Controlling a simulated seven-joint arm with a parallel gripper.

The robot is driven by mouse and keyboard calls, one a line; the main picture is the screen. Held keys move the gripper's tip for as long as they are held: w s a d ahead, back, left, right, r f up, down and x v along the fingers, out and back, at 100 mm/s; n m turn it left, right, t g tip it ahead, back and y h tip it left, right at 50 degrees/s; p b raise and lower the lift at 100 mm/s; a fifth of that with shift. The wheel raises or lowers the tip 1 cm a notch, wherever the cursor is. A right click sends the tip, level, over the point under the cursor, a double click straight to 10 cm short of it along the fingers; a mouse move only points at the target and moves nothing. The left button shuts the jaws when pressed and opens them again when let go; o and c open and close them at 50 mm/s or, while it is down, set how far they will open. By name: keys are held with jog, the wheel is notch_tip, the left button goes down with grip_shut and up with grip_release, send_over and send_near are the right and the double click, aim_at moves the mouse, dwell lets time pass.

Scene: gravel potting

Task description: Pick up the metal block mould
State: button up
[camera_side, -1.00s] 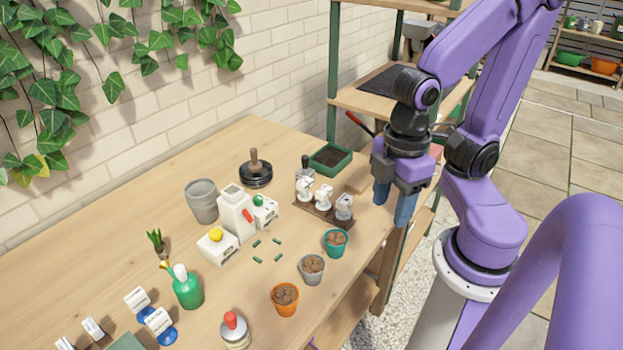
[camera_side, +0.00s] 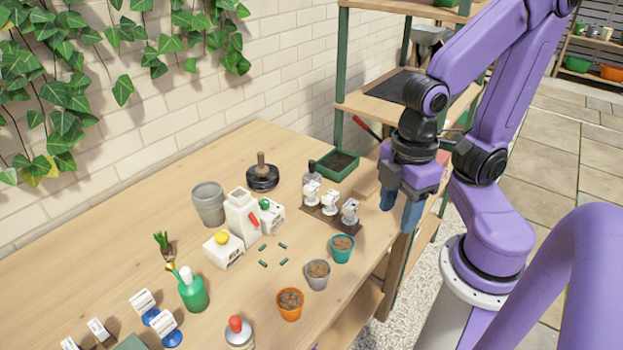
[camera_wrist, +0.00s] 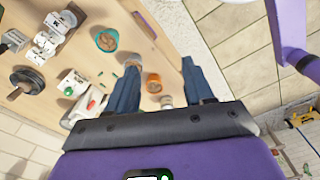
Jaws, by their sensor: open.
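A small metal piece with a dark upright handle (camera_side: 312,173), which looks like the block mould, stands on the table behind the brown rack, next to the green soil tray. Its lower part is partly hidden by the white pieces on the rack. In the wrist view a grey metal piece (camera_wrist: 13,39) at the left edge appears to be the same thing. My gripper (camera_side: 397,213) is open and empty at the table's right edge, to the right of the mould and well apart from it. Its two blue fingers also show spread in the wrist view (camera_wrist: 160,68).
The brown rack (camera_side: 325,215) with white-topped pieces stands between mould and gripper. The green tray (camera_side: 335,164) is behind. Teal (camera_side: 342,249), grey (camera_side: 318,274) and orange (camera_side: 290,304) pots line the front edge. A black round tool (camera_side: 262,178) stands left. Shelving is behind the gripper.

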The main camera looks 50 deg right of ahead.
jog(key=o, duration=0.5)
jog(key=shift+c, duration=0.2)
